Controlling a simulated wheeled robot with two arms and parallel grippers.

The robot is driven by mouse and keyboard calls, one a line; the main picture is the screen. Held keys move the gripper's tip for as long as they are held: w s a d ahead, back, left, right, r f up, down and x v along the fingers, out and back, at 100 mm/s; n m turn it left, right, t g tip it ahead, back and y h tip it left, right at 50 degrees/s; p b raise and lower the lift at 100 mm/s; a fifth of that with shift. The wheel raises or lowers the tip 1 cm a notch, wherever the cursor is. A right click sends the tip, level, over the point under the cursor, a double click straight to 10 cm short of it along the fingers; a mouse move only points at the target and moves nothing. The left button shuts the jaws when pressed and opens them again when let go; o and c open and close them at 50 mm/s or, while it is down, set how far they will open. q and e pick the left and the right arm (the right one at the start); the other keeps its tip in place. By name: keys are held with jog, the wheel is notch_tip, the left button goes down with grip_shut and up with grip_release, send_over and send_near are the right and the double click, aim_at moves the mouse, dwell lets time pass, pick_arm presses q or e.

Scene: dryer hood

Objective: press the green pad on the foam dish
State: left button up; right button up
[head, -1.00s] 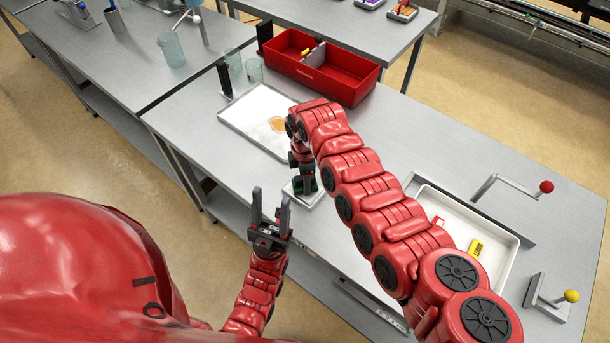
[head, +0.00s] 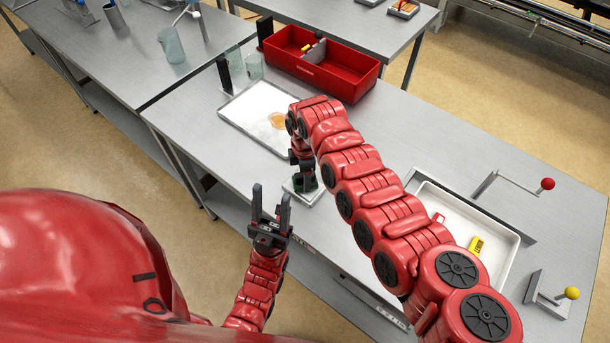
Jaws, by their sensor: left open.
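A small pale dish (head: 312,199) sits near the front edge of the grey table, mostly covered by my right gripper (head: 304,186). A little dark green shows at that gripper's tips, which point down at the dish. I cannot tell whether they touch the pad, or whether the gripper is open or shut. My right arm hides part of this area. My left gripper (head: 270,210) is open and empty, fingers pointing up, in front of the table edge and left of the dish.
A white tray (head: 246,127) with an amber patch lies behind the dish. A red divided bin (head: 345,84) stands at the back. At the right are a white tray (head: 500,245) with a yellow item, a red-knobbed crank (head: 547,184) and a yellow-knobbed lever (head: 571,292).

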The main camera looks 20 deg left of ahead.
jog(key=shift+f+b, duration=0.4)
jog(key=shift+b, duration=0.1)
dwell(1.5)
jog(key=shift+s, duration=0.1)
jog(key=shift+r+p, duration=0.8)
jog(key=shift+r, duration=0.5)
jog(key=shift+r+p, duration=0.8)
jog(key=shift+r, duration=1.45)
